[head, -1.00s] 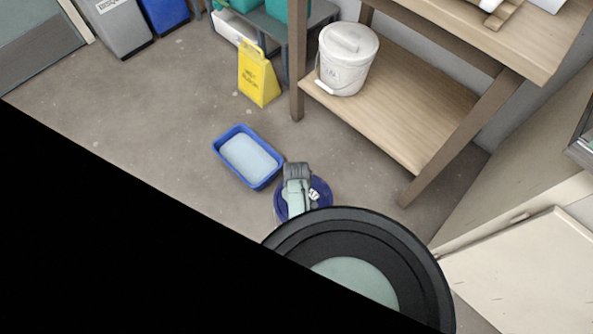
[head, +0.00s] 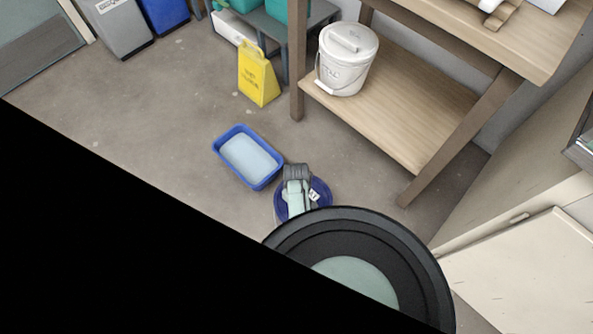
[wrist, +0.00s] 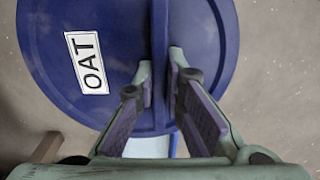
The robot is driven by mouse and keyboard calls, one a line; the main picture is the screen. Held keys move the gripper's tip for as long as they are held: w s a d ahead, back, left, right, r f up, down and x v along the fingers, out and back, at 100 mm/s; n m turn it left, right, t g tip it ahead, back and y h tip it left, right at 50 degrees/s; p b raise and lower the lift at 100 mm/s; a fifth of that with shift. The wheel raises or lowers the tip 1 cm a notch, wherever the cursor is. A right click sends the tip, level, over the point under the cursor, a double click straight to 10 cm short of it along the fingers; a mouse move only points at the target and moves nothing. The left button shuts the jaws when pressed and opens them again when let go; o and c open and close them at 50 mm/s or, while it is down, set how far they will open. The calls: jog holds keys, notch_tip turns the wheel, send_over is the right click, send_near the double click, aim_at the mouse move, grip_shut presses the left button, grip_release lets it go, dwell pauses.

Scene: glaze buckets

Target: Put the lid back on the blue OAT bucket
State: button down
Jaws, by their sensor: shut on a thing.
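A round dark blue lid (wrist: 100,40) with a white OAT label (wrist: 87,62) fills the upper part of the wrist view. A raised blue ridge (wrist: 160,30) crosses the lid. My gripper (wrist: 161,72) is shut on this ridge, one finger on each side. In the head view the blue lid (head: 283,207) shows beneath my gripper, partly covered by it and by my own dark round part in front. I cannot make out the bucket's wall under the lid, so I cannot tell whether the lid rests on the bucket or is held above it.
A blue tub (head: 222,147) with pale contents stands on the floor just behind and left. A yellow floor sign (head: 258,78) is further back. A white lidded bucket (head: 343,72) stands on the wooden bench's lower shelf (head: 420,120). Floor to the left is clear.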

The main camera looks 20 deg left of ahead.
jog(key=c, duration=1.6)
grip_release()
jog(key=o, duration=0.5)
jog(key=shift+r, duration=0.15)
jog(key=shift+r+p, duration=3.4)
jog(key=shift+p, duration=0.25)
jog(key=shift+c, duration=0.3)
